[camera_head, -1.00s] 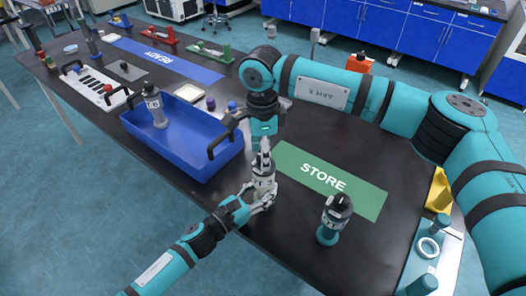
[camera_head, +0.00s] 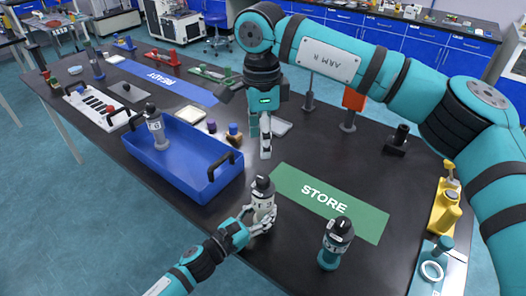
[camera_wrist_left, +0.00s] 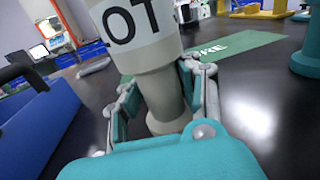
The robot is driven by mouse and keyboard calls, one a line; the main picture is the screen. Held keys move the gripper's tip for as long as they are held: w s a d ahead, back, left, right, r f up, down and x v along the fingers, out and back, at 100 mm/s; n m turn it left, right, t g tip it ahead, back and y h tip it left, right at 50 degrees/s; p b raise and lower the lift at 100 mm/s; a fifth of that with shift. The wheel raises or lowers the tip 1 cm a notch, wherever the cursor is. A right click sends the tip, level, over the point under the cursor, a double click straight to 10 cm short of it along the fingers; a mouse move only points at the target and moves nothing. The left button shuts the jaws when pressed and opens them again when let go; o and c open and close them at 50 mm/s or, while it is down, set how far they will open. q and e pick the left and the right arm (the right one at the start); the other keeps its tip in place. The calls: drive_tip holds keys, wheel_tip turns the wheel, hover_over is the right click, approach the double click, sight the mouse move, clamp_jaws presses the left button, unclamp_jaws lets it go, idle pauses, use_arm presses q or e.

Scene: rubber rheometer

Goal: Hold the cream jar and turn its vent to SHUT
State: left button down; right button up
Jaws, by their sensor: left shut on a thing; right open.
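The cream jar (camera_head: 263,207) stands upright at the table's front edge, left of the green STORE mat (camera_head: 367,211). Its dark cap (camera_head: 263,185) shows a small light mark; I cannot read the vent's setting. My left gripper (camera_head: 261,218) is shut around the jar's lower body. In the left wrist view, the cream jar (camera_wrist_left: 158,80) is between the fingers, with part of a label reading "OT" above them. My right gripper (camera_head: 265,152) is open and empty, pointing down above and behind the cap, apart from it.
A blue tray (camera_head: 190,180) with upright handles holds a grey jar (camera_head: 155,130) on the left. A teal jar (camera_head: 330,250) with a dark cap stands to the right. A blue READY mat (camera_head: 165,78) lies farther back.

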drive_tip(key=shift+r, duration=0.3)
use_arm(q)
drive_tip(key=c, duration=0.8)
unclamp_jaws()
